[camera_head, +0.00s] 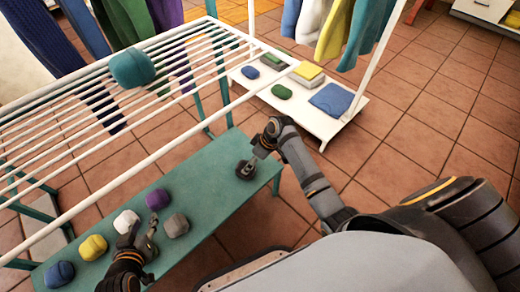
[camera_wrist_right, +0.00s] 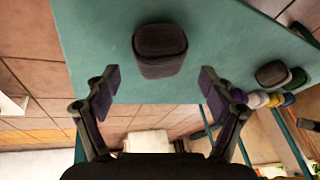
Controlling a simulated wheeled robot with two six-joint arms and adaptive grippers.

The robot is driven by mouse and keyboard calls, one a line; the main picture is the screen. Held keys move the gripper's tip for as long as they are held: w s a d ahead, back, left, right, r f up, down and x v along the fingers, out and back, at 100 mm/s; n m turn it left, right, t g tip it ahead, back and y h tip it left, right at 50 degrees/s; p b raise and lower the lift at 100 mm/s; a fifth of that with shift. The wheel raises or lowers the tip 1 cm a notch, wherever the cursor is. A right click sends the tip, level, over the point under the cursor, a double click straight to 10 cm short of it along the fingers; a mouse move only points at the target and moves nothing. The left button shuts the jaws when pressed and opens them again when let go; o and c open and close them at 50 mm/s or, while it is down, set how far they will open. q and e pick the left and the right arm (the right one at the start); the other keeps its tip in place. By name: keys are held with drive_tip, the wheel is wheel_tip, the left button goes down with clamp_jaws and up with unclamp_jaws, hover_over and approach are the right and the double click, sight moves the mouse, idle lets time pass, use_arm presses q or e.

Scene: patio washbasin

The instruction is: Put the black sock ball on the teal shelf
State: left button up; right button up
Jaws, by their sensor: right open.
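The black sock ball (camera_head: 245,169) appears to rest at the right end of the long teal shelf (camera_head: 222,196). It also shows in the right wrist view (camera_wrist_right: 160,50), on the teal surface just beyond the fingertips and centred between them. My right gripper (camera_head: 265,140) is open and empty, right beside the ball in the head view; its two fingers (camera_wrist_right: 158,80) stand apart in the wrist view. My left gripper (camera_head: 141,234) is open and empty over the left part of the shelf, close to the white and grey sock balls.
Purple (camera_head: 158,199), grey (camera_head: 175,225), white (camera_head: 126,221), yellow (camera_head: 93,247) and blue (camera_head: 59,274) sock balls lie on the shelf's left part. A drying rack (camera_head: 150,156) with a teal ball (camera_head: 132,68) stands behind. A white low rack (camera_head: 331,127) holds folded cloths. The shelf's middle is clear.

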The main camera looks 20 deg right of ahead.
use_arm(q)
drive_tip(key=s+f+g, duration=0.1)
drive_tip(key=s+f, duration=0.1)
drive_tip(key=s, duration=0.1)
drive_tip(key=s+f+g+p, duration=0.1)
drive_tip(key=s+f+g, duration=0.1)
drive_tip(key=s, duration=0.1)
drive_tip(key=s+f+g, duration=0.2)
drive_tip(key=s, duration=0.1)
drive_tip(key=shift+s+d+f+p, duration=0.2)
drive_tip(key=shift+d+f+p, duration=0.1)
drive_tip(key=shift+d+p, duration=0.1)
drive_tip(key=shift+s+a+r+g+p, duration=0.15)
drive_tip(key=shift+s+r+g+p, duration=0.15)
drive_tip(key=shift+g+p, duration=0.25)
use_arm(e)
drive_tip(key=v, duration=0.7)
use_arm(q)
drive_tip(key=shift+s, duration=0.1)
use_arm(e)
drive_tip(key=s+f+m+t+h, duration=0.1)
drive_tip(key=s+f+m, duration=0.1)
drive_tip(key=s, duration=0.8)
drive_tip(key=s+f+m+t+h, duration=0.1)
drive_tip(key=s+f+m+h, duration=0.1)
drive_tip(key=s+m, duration=0.3)
drive_tip(key=s+f, duration=0.1)
drive_tip(key=s, duration=0.3)
drive_tip(key=shift+s, duration=0.4)
drive_tip(key=shift+f, duration=0.1)
